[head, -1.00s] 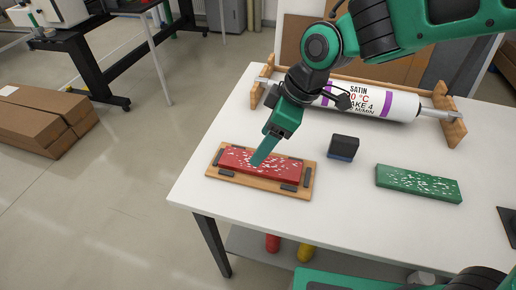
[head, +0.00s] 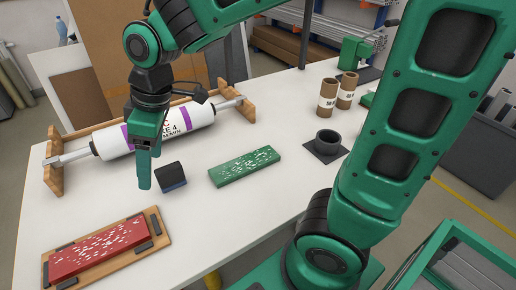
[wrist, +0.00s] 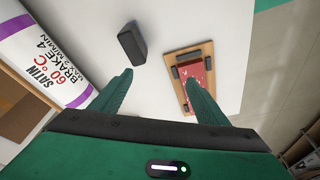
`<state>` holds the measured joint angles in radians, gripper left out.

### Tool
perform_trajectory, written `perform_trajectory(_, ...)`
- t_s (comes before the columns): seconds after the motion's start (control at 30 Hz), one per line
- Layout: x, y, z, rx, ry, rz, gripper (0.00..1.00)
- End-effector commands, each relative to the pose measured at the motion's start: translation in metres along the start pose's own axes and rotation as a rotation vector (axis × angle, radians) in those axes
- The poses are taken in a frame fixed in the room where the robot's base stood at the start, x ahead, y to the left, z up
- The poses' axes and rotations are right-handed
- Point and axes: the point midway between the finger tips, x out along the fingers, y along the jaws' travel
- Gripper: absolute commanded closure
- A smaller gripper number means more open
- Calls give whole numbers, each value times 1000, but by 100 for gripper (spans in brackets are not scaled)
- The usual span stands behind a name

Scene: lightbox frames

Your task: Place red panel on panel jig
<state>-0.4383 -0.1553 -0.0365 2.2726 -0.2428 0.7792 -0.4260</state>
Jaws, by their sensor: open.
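The red panel (head: 88,252) with white speckles lies flat on the wooden panel jig (head: 162,236), between the jig's dark blocks, at the table's front left. My gripper (head: 144,184) points down, apart from the panel, above the table and left of a dark block. In the wrist view my gripper (wrist: 160,76) shows its two green fingers spread wide with nothing between them. The red panel (wrist: 196,78) and jig (wrist: 205,49) also show there, partly hidden behind the right finger.
A dark block (head: 170,174) stands near my gripper, with a green speckled panel (head: 244,166) to its right. A white roll (head: 180,122) rests in a wooden rack behind. A black ring on a plate (head: 327,144) and brown cylinders (head: 328,97) stand farther right.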

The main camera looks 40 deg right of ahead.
Motion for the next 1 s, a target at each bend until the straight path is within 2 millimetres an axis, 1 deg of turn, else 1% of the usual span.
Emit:
perform_trajectory(0.03,-10,24,33,134,-20,35,32)
perform_trajectory(0.07,-15,35,52,210,-34,53,32)
perform_trajectory(0.1,-21,47,78,311,-52,74,32)
perform_trajectory(0.17,-30,61,117,465,-76,104,32)
perform_trajectory(0.2,-36,67,143,568,-91,123,32)
perform_trajectory(0.27,-45,72,183,723,-113,148,32)
perform_trajectory(0.3,-50,73,208,826,-126,163,32)
perform_trajectory(0.33,-54,72,227,903,-136,174,32)
perform_trajectory(0.37,-57,69,245,979,-145,183,32)
perform_trajectory(0.4,-61,65,267,1075,-155,194,32)
perform_trajectory(0.5,-68,50,312,1285,-177,213,32)
perform_trajectory(0.6,-72,35,342,1439,-192,224,32)
perform_trajectory(0.7,-73,24,357,1531,-201,228,32)
perform_trajectory(0.8,-74,20,363,1566,-204,230,32)
perform_trajectory(1.0,-74,19,363,1568,-205,230,32)
